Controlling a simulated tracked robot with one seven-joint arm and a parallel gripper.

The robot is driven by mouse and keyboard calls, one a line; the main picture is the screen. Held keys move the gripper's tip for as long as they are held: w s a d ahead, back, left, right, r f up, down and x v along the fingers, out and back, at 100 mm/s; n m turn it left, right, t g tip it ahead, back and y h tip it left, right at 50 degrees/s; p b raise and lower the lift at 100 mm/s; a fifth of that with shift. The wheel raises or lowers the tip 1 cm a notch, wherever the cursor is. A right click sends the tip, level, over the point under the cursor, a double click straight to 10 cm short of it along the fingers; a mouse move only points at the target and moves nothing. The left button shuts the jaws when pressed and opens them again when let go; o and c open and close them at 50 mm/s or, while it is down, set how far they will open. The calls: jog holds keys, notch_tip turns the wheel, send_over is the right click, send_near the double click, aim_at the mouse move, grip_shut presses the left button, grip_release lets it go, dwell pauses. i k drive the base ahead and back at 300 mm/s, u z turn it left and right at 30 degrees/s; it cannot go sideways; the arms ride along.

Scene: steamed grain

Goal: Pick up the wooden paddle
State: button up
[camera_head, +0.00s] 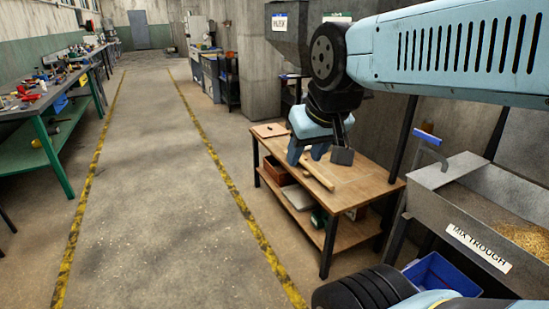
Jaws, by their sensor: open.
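The wooden paddle appears to be the pale wooden bar (319,174) lying on the wooden table (358,185), slanting toward the table's front edge. My gripper (307,158) points down over the table, open, with its light blue fingers close to the far end of the bar. The fingers partly hide that end, and I cannot tell whether they touch it. A dark grey flat piece (342,156) shows just right of the fingers; I cannot tell what it belongs to.
A thin board (270,130) lies at the table's far left corner. The lower shelf holds a reddish-brown box (278,171). The metal mix trough (470,205) with grain stands at right, a blue bin (440,274) below it. The floor aisle (155,190) is clear.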

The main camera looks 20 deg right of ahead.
aim_at(302, 160)
jog(key=z, duration=0.15)
jog(key=i, duration=1.1)
jog(key=z, duration=0.55)
jog(key=i, duration=0.4)
jog(key=z, duration=0.25)
jog(key=k, duration=0.9)
jog(key=z, duration=0.15)
jog(key=i, duration=0.9)
jog(key=u, duration=0.05)
